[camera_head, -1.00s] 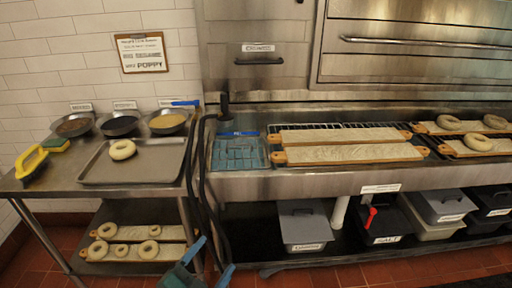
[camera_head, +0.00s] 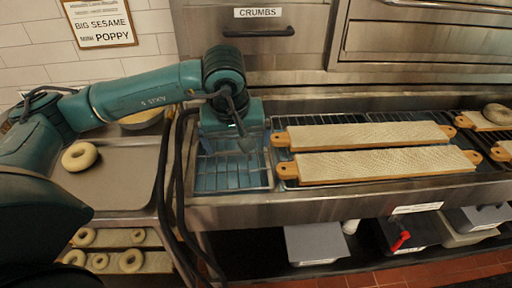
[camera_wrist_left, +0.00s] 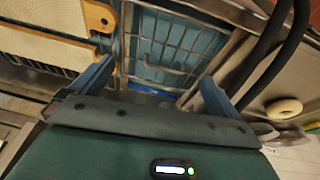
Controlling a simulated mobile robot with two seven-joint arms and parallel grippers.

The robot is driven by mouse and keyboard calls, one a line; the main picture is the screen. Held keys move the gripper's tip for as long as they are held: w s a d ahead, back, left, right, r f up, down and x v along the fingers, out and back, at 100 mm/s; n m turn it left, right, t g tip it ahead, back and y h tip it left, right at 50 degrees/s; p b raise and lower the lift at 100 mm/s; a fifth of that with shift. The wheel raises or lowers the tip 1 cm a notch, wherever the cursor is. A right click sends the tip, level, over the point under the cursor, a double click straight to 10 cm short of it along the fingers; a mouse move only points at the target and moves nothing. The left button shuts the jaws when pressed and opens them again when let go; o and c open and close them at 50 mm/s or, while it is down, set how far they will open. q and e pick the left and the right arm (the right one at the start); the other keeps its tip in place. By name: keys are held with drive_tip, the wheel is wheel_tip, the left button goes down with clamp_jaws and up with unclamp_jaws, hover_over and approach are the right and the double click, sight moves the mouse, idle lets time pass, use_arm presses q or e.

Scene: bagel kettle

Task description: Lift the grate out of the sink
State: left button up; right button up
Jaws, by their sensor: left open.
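The grate (camera_head: 232,181) is a wire rack lying over the blue-looking sink basin at the left end of the steel counter. It also shows beyond the fingers in the left wrist view (camera_wrist_left: 172,45). My left gripper (camera_head: 240,138) is over the back part of the sink, pointing down, and hides part of the grate there. In the left wrist view its two blue fingers (camera_wrist_left: 150,92) are spread wide with nothing between them. I cannot tell how far the fingertips are above the grate. My right gripper is not in view.
Long boards (camera_head: 385,162) lie on racks right of the sink. Two black hoses (camera_head: 172,190) hang at the sink's left side. A tray (camera_head: 122,180) with a bagel (camera_head: 80,156) stands further left. Bins (camera_head: 316,243) sit on the shelf below.

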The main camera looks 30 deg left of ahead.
use_arm(q)
drive_tip(key=w+a+r+y, duration=0.1)
drive_tip(key=w+a, duration=0.1)
drive_tip(key=a, duration=0.1)
hover_over(233, 153)
drive_tip(key=s+d, duration=0.1)
drive_tip(key=s, duration=0.1)
wheel_tip(233, 153, down, 6)
drive_tip(key=shift+p, duration=0.45)
drive_tip(key=shift+t, duration=0.3)
drive_tip(key=shift+p+x, duration=0.7)
drive_tip(key=shift+x, duration=2.3)
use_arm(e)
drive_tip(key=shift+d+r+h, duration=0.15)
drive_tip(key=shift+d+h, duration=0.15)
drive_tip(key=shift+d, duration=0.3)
use_arm(q)
drive_tip(key=shift+c, duration=0.3)
drive_tip(key=c, duration=0.9)
drive_tip(key=shift+r, duration=0.1)
drive_tip(key=shift+c, duration=0.3)
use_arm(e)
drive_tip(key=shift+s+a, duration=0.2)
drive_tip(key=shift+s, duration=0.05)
